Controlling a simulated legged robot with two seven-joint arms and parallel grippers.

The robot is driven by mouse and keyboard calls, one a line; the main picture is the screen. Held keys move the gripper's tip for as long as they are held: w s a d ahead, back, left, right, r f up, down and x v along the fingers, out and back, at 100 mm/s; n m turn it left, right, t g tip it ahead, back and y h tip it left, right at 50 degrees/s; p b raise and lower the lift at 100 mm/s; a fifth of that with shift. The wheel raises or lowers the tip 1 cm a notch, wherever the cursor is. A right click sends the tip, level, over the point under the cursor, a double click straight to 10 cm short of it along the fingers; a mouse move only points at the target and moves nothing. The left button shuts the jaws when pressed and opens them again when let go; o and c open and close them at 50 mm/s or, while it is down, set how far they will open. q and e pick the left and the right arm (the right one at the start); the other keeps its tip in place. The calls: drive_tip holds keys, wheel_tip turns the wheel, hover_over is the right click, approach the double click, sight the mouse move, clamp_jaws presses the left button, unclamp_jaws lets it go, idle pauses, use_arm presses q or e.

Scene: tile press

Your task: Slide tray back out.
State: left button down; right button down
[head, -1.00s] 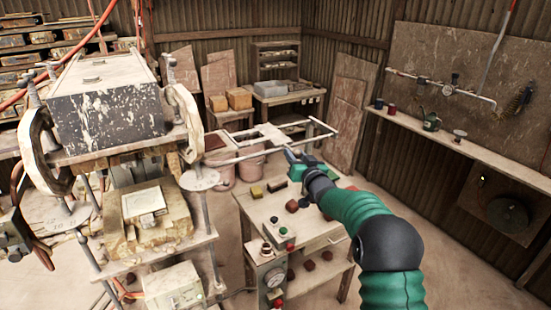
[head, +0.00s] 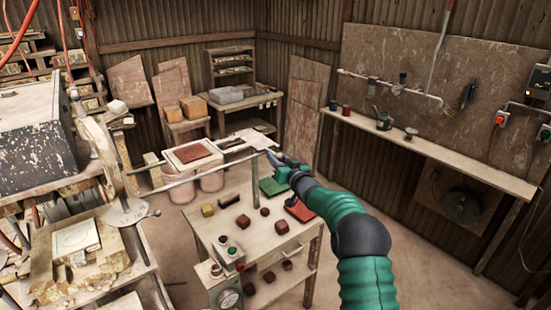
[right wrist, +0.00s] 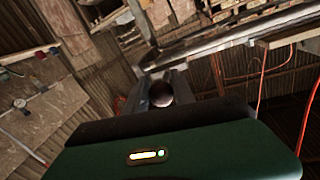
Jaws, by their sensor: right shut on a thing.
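The sliding tray (head: 215,157) is a pale frame with long thin rails, out to the right of the press (head: 35,135). A reddish-brown tile (head: 192,153) lies on it. My right gripper (head: 272,156) is at the tray's right end, shut on its handle bar. In the right wrist view, the gripper (right wrist: 160,85) closes around a round dark bar end (right wrist: 160,94), with a long metal rail (right wrist: 230,40) running off to the right. The exact grip is partly hidden by my fingers. My left gripper is out of view.
A worktable (head: 235,200) below the tray holds several dark red lumps, a yellow block (head: 207,209), green and red pads and a control box (head: 228,250). Pink buckets (head: 180,188) stand behind. A wall shelf (head: 430,150) is at right. Floor at lower right is clear.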

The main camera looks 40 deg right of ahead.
drive_tip(key=shift+s+d+r, duration=0.15)
drive_tip(key=shift+d, duration=0.25)
drive_tip(key=c, duration=1.2)
unclamp_jaws()
drive_tip(key=shift+o, duration=0.6)
drive_tip(key=shift+s+r, duration=0.1)
drive_tip(key=shift+s, duration=0.1)
drive_tip(key=shift+s+d, duration=0.15)
drive_tip(key=shift+f, duration=0.2)
drive_tip(key=shift+s+f+b, duration=0.1)
drive_tip(key=shift+s+b, duration=0.25)
drive_tip(key=shift+b, duration=0.05)
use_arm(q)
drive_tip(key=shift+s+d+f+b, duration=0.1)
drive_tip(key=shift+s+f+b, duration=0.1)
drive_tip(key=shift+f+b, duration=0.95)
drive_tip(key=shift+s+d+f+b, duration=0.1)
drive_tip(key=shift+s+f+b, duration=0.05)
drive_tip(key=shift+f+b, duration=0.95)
use_arm(e)
drive_tip(key=s+a, duration=0.2)
drive_tip(key=s, duration=1.3)
drive_tip(key=shift+s+a, duration=0.3)
drive_tip(key=shift+s, duration=0.1)
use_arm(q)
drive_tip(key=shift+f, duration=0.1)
